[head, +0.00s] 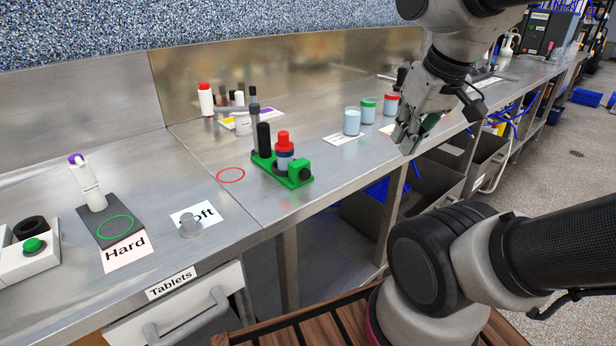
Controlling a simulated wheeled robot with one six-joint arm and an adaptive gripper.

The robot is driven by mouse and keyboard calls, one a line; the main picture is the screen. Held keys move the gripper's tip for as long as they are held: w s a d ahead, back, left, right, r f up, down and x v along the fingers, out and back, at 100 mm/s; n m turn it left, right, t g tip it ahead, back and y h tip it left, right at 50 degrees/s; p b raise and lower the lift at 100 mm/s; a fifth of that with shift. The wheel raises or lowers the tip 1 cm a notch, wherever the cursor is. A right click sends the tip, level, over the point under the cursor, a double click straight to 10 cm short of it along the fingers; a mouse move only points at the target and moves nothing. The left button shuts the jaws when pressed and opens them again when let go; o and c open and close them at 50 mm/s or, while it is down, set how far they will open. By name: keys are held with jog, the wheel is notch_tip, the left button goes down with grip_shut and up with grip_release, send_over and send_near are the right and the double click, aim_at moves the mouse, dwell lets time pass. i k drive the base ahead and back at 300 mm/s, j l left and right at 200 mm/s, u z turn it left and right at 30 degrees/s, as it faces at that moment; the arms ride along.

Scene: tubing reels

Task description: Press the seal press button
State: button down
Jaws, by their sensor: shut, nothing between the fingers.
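A green device (292,180) with a black column (263,139) stands on the steel counter near the middle. A red-topped part (283,138) with a blue-grey body stands upright on it. At the far left, a green round button (33,245) sits on a white box, beside a black ring (29,227). No label shows which of these is the seal press. My gripper (405,147) is at the right, fingers pointing down, near the counter's front edge. It is shut and empty, apart from the green device and far from the white box.
Lidded containers (368,110) stand behind and left of my gripper. A white dispenser (88,183) stands on a dark pad, with a "Hard" card (127,253) in front. A red ring (231,175) marks clear counter left of the green device.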

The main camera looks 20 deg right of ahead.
aim_at(305, 175)
jog(key=k+j, duration=1)
jog(key=i+j+z, duration=0.05)
jog(key=j, duration=0.1)
